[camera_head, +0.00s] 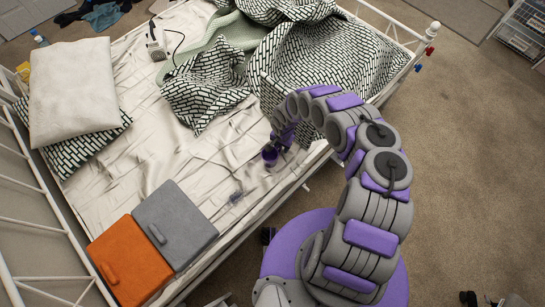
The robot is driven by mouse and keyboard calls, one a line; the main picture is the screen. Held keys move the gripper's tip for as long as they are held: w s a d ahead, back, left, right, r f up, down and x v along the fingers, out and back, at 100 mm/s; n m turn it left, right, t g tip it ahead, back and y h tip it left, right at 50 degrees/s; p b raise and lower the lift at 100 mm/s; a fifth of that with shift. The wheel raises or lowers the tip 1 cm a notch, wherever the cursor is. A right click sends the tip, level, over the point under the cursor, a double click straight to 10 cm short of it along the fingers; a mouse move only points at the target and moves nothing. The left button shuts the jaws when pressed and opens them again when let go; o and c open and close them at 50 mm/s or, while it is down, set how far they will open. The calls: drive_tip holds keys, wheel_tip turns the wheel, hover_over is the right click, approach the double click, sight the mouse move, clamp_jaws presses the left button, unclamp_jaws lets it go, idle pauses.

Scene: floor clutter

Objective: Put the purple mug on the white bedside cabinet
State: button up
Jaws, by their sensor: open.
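A small purple object (269,157), which looks like the purple mug, stands on the white bed sheet near the bed's right side. My gripper (274,148) is at the end of my grey and purple arm, right at the mug and partly over it. Its fingers are small and dark here. I take it as open, and I cannot tell whether it touches the mug. No white bedside cabinet can be made out in this view.
A wire drawer unit (524,30) stands top right. Carpet at right is mostly clear.

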drive_tip(key=shift+a+f, duration=0.1)
drive_tip(key=shift+f, duration=0.55)
drive_tip(key=shift+a, duration=0.2)
drive_tip(key=shift+a, duration=0.1)
drive_tip(key=shift+d, duration=0.25)
drive_tip(key=c, duration=0.7)
clamp_jaws()
drive_tip(key=shift+a, duration=0.15)
